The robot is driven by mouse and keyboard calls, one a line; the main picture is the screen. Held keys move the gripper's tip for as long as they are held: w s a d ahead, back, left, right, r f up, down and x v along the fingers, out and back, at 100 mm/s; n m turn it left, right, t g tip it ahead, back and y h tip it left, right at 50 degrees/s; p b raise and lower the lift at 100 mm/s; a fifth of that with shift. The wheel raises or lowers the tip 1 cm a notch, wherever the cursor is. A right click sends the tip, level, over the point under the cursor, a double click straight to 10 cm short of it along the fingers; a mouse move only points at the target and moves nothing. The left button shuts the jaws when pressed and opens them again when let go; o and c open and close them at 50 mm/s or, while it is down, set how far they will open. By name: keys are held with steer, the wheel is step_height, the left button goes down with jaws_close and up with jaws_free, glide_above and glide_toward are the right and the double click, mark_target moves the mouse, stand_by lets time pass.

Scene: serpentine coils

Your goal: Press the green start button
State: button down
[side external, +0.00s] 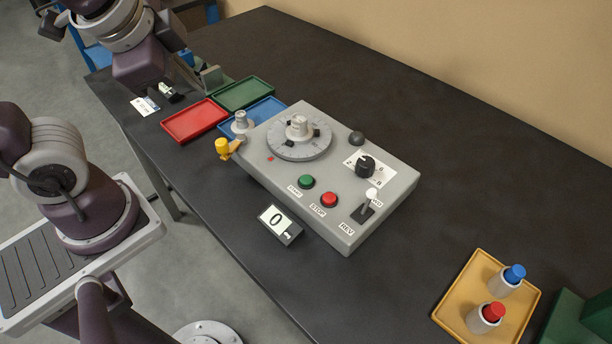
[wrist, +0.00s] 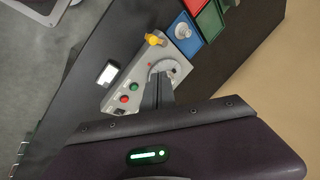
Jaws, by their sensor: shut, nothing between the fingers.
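The green start button (side external: 306,181) sits on the sloped grey control panel (side external: 262,168), above a START label. It also shows in the wrist view (wrist: 134,87), left of my fingers. The red stop button (side external: 329,199) is beside it, and in the wrist view (wrist: 124,99) too. My gripper (wrist: 158,90) is shut and empty, its fingers overlapping the edge of the panel's dial in the wrist view. In the side view my arm's end is at the upper left, beyond the trays, well apart from the green button; its fingertips are hard to make out there.
The panel carries a round dial (side external: 299,138), a black knob (side external: 366,166), a white-tipped lever (side external: 370,198) and a yellow handle (side external: 224,148). Red (side external: 194,121) and green (side external: 243,93) trays lie behind; a yellow tray (side external: 455,318) holds two capped cylinders.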

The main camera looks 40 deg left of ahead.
steer(key=w+d+f+m+t, duration=0.1)
steer(key=w+d+f+m, duration=0.25)
steer(key=w+m, duration=0.45)
steer(key=m+h, duration=0.1)
steer(key=m, duration=0.9)
glide_above(305, 180)
steer(key=shift+t, duration=0.4)
step_height(305, 180, down, 5)
steer(key=shift+r, duration=0.1)
steer(key=shift+s, duration=0.1)
steer(key=shift+f, duration=4.45)
steer(key=shift+f, duration=0.1)
steer(key=shift+f, duration=0.3)
